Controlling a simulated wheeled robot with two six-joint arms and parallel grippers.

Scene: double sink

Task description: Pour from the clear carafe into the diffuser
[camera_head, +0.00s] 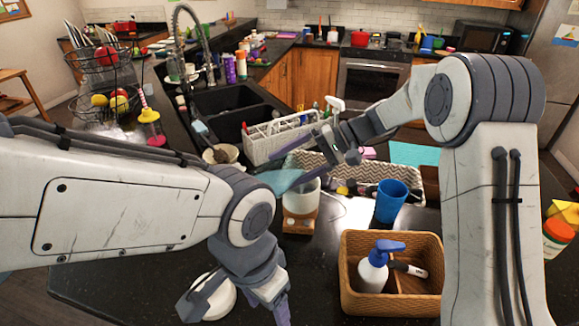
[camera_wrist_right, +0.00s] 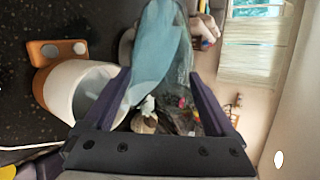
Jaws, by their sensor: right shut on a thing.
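The clear carafe (camera_head: 284,181), with pale blue liquid inside, is tilted far over just above the diffuser. My right gripper (camera_head: 318,150) is shut on it; in the right wrist view the carafe (camera_wrist_right: 155,60) lies between the two dark fingers. The diffuser (camera_head: 302,201) is an open white cup on an orange-brown base, upright on the counter. In the right wrist view, the diffuser (camera_wrist_right: 75,88) is left of the carafe and its inside partly shows. I cannot tell whether liquid is flowing. My left gripper (camera_head: 238,302) has its fingers apart, low at the front, near a white round object (camera_head: 215,297).
A wicker basket (camera_head: 347,300) with a blue-topped pump bottle stands at front right. A blue cup (camera_head: 391,201) is right of the diffuser. A bowl (camera_head: 221,155) is behind left. The sink is farther back.

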